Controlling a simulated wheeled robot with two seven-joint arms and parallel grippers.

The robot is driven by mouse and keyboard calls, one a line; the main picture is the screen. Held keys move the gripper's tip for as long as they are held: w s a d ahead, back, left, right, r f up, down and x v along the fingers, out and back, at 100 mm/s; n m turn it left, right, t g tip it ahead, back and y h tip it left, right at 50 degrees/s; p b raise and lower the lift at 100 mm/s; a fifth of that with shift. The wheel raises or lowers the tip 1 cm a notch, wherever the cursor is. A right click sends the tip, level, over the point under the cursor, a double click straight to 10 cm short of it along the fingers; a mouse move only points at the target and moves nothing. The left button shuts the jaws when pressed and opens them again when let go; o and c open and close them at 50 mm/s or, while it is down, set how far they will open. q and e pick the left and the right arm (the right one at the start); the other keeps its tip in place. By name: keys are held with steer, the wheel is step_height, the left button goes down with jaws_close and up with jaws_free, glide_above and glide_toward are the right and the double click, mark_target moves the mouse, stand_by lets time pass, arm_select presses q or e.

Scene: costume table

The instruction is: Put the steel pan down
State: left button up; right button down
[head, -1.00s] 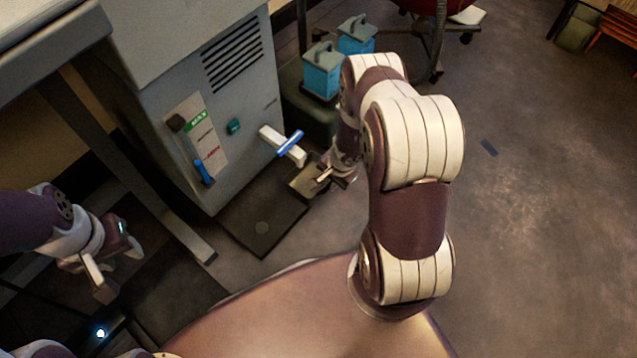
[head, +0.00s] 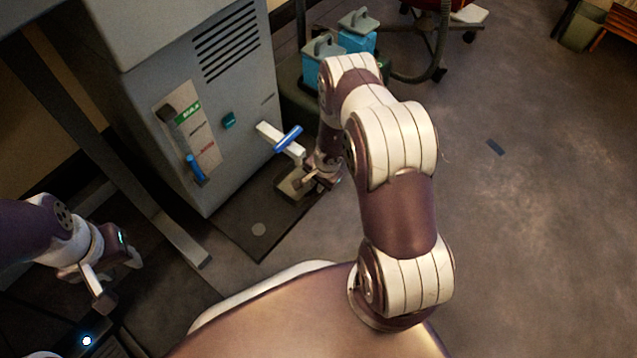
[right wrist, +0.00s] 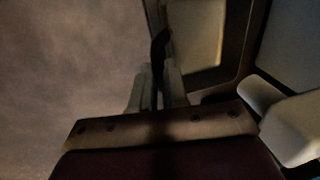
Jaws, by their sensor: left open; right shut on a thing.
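The steel pan (head: 291,184) is a small, dull, boxy vessel in the head view, just below the white spout with the blue lever (head: 288,140) on the grey machine. My right gripper (head: 316,180) is at its right side, shut on it. In the right wrist view the fingers (right wrist: 153,90) close on a dark, thin handle, with the pale pan (right wrist: 195,38) beyond. The pan is over or on the far part of a dark flat plate (head: 240,232); I cannot tell whether it touches. My left gripper (head: 117,277) is open and empty at the lower left.
The grey machine (head: 228,170) stands left of the pan, with a blue-handled lever (head: 196,168) and a teal knob (head: 229,120) on its front. Blue canisters (head: 357,32) stand behind my right arm. A red chair (head: 440,8) is at the back. Open floor lies at right.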

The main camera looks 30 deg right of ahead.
steer(key=c, duration=1.1)
jaws_free()
steer(key=shift+c, duration=0.2)
steer(key=shift+r, duration=0.1)
steer(key=s+a+r+n+y+p, duration=0.1)
steer(key=a+r+n+p, duration=0.25)
steer(key=r, duration=1.05)
steer(key=s+a+r+n+p, duration=0.1)
steer(key=a+r+n+p, duration=0.3)
steer(key=r, duration=1)
steer(key=s+r+n+h, duration=0.1)
steer(key=s+r+n, duration=0.5)
steer(key=s+r, duration=0.4)
steer(key=shift+s+a+g+h, duration=0.3)
steer(key=shift+s+a+h, duration=0.1)
steer(key=shift+s, duration=0.45)
steer(key=shift+r, duration=0.1)
